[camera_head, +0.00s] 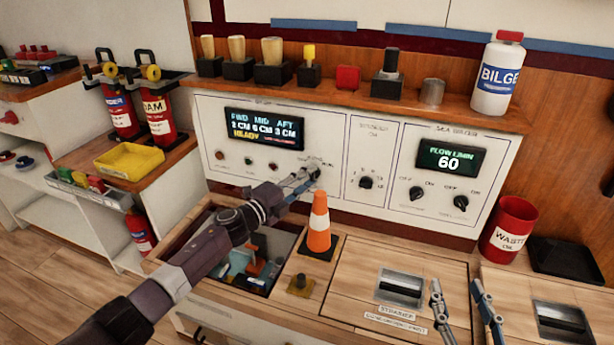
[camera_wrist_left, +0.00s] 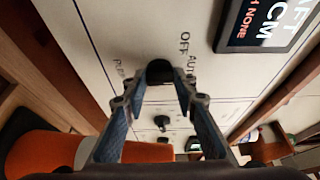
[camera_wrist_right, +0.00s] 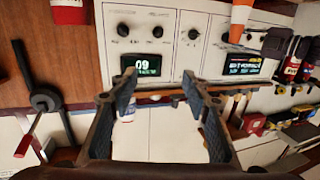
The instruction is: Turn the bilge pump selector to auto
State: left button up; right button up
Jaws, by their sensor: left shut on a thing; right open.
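The bilge selector knob (camera_wrist_left: 160,72) is dark and sits on the white panel, with OFF and AUTO lettering at its right and partly readable lettering at its left in the left wrist view. My left gripper (camera_head: 309,176) is at the knob on the panel's lower middle. In the left wrist view its fingertips (camera_wrist_left: 158,86) are closed around the knob from both sides. The knob's pointer is hidden, so I cannot tell its setting. The bilge display (camera_head: 264,129) shows FWD, MID, AFT readings. My right gripper (camera_head: 459,300) is open and empty above the wooden hatch, away from the panel.
An orange cone (camera_head: 319,228) stands just below my left gripper. An open compartment (camera_head: 280,240) lies under my left arm. A red waste bin (camera_head: 508,228) stands at the right.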

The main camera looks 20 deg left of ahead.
pick_arm(q)
jog(key=shift+f, duration=0.1)
pick_arm(e)
jog(key=shift+s+d+f+g, duration=0.15)
jog(key=shift+f+g, duration=0.15)
jog(key=shift+f, duration=0.45)
pick_arm(q)
jog(key=o, duration=1.2)
jog(key=shift+c, duration=0.2)
jog(key=v, duration=1.2)
